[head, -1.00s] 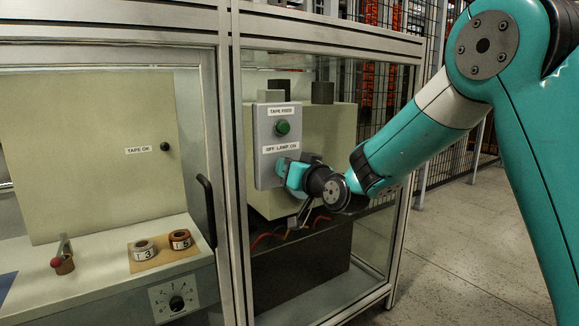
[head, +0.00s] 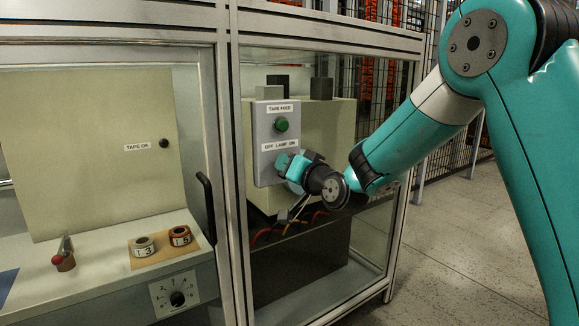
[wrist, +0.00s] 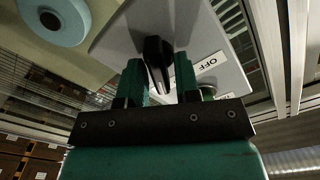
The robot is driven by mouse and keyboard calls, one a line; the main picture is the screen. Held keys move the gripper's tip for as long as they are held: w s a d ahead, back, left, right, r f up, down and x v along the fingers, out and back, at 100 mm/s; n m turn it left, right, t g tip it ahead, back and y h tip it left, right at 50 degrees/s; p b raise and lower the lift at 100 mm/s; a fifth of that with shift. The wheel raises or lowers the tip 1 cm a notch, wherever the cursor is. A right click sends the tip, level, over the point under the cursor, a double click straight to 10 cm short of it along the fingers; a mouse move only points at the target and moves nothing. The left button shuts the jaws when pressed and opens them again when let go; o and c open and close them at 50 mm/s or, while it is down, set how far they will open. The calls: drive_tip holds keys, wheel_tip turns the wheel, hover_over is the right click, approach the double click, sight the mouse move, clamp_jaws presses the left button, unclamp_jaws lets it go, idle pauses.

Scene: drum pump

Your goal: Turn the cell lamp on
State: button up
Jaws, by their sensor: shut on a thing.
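The grey control box (head: 262,130) stands behind the open bay of the right-hand cabinet. It bears a green button (head: 281,125) under a TAPE FEED label and an OFF LAMP ON label (head: 280,146) lower down. My gripper (head: 284,163) is at the box just below that label and hides the lamp switch in the head view. In the wrist view the black lamp switch knob (wrist: 155,62) sits between my two teal fingers, which are shut on it. The OFF label (wrist: 207,65) is right of the knob. The ON side is hidden, and I cannot tell the switch position.
A frame post (head: 236,180) stands left of the box, and another frames the bay's right side. Red cables (head: 290,228) hang below my gripper. At left are a dial (head: 176,296), two tape rolls and a black handle (head: 207,208). Floor at right is clear.

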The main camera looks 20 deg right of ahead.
drive_tip(key=o, duration=0.6)
drive_tip(key=shift+o, duration=0.2)
drive_tip(key=b+v, duration=0.6)
drive_tip(key=v, duration=1.1)
drive_tip(key=shift+s+d, duration=0.15)
drive_tip(key=shift+s, duration=0.05)
drive_tip(key=shift+r, duration=0.1)
